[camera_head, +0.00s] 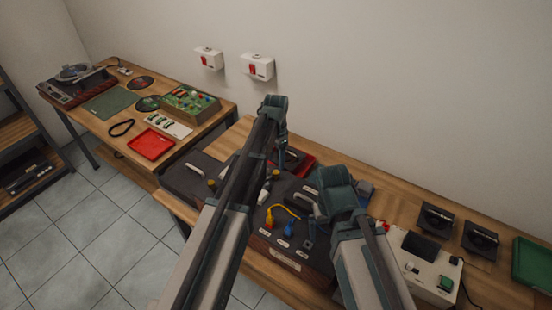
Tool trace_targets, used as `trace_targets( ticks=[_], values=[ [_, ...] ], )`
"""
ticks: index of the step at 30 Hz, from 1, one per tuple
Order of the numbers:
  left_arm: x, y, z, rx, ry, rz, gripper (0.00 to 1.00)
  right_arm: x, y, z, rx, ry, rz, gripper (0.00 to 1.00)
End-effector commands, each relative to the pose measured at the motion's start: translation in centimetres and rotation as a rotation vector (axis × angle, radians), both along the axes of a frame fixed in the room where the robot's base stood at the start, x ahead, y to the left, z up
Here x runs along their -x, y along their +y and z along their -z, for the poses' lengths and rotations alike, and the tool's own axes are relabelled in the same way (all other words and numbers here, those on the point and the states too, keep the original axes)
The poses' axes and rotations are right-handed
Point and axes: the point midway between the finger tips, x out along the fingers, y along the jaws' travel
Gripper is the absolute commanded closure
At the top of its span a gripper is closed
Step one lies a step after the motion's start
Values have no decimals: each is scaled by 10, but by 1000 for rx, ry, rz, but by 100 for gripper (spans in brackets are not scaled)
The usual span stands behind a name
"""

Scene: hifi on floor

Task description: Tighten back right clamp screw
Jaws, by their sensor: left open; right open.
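A dark hifi unit (285,225) with a wooden front edge lies on the near bench. Small gold knobs stand on dark housings at its left (211,183); I cannot tell which is the back right clamp screw, and my arms cover much of the unit. A yellow plug (269,218) with a yellow lead and a blue plug (288,229) are on its top. My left gripper (281,158) is open, pointing down over the back of the unit. My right gripper (322,206) is open, low over the unit's right part; its fingertips are mostly hidden.
A red tray (307,163) lies behind the unit. A white box with a green button (425,268), black devices (437,220) and a green tray (535,263) stand at right. The left bench holds a turntable (75,80), a circuit board (190,101) and a red tray (151,143).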

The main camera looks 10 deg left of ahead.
Motion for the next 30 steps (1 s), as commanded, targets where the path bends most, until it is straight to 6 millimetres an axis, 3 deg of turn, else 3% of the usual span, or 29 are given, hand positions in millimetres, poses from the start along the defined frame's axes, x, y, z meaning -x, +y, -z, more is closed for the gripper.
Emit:
trace_targets(
  ticks=[1, 12, 30],
  values=[
    [0, 0, -17, 0, 0, 0, 38, 0, 0, -17, 0, 0, 1, 0],
    [0, 0, -70, 0, 0, 0, 38, 0, 0, -70, -2, -1, 11, 0],
    [0, 0, -76, 0, 0, 0, 38, 0, 0, -76, -2, -1, 14, 0]
  ],
)
